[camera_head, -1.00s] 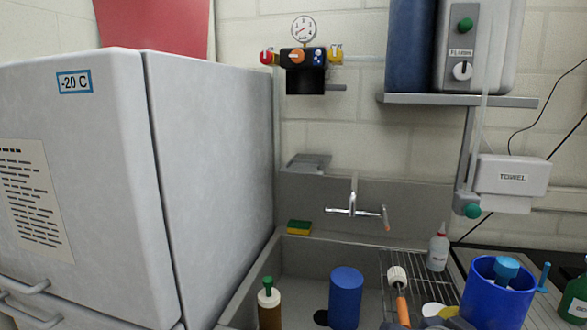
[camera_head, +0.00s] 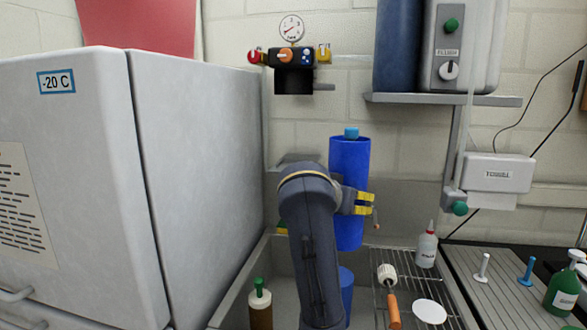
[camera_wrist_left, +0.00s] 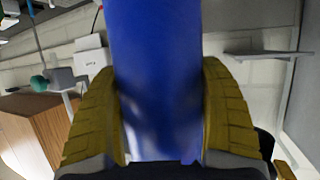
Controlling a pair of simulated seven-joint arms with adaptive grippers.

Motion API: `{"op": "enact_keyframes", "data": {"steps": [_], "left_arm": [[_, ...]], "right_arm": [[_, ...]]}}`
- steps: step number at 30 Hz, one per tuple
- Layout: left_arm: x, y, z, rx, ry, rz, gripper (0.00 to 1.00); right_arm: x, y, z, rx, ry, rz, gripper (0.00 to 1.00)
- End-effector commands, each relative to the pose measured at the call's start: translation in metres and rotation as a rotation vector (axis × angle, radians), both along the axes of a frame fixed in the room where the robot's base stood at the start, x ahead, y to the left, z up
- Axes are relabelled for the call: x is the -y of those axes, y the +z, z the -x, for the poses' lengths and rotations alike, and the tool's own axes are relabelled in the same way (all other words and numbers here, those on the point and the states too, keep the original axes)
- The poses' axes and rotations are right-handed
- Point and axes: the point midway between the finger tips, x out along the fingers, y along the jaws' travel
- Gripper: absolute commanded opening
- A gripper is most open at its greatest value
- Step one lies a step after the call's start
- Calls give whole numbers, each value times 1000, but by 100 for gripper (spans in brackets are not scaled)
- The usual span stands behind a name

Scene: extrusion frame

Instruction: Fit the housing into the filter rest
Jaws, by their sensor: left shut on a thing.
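The housing, a tall blue cylinder (camera_head: 349,160) with a light-blue cap, is held upright in the air above the sink in the head view. My left gripper (camera_head: 364,203) has yellow fingers shut on it. In the left wrist view the fingers (camera_wrist_left: 160,115) press on both sides of the blue wall (camera_wrist_left: 155,60), which fills the middle. I cannot tell for sure which fixture is the filter rest. A grey wall bracket (camera_head: 300,157) shows just behind my arm, mostly hidden. My right gripper is not in view.
A gauge unit (camera_head: 293,57) hangs on the wall above. A white bottle (camera_head: 427,247) is at right. The tall freezer (camera_head: 195,150) bounds the left.

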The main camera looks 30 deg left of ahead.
Motion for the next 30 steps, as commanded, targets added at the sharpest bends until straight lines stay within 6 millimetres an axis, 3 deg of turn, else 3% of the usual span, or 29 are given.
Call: {"op": "enact_keyframes", "data": {"steps": [1, 9, 18, 24, 30], "left_arm": [[-14, 15, -3, 7, 19, 5, 26], [-98, 73, -10, 7, 109, 4, 26], [-181, 116, -8, 8, 86, 6, 26], [-201, 127, -10, 9, 3, 2, 26], [-205, 130, -13, 7, -58, -1, 26]], "right_arm": [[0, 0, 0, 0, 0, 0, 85], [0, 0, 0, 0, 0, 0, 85], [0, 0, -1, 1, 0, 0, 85], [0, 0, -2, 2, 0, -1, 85], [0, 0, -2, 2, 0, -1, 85]]}}
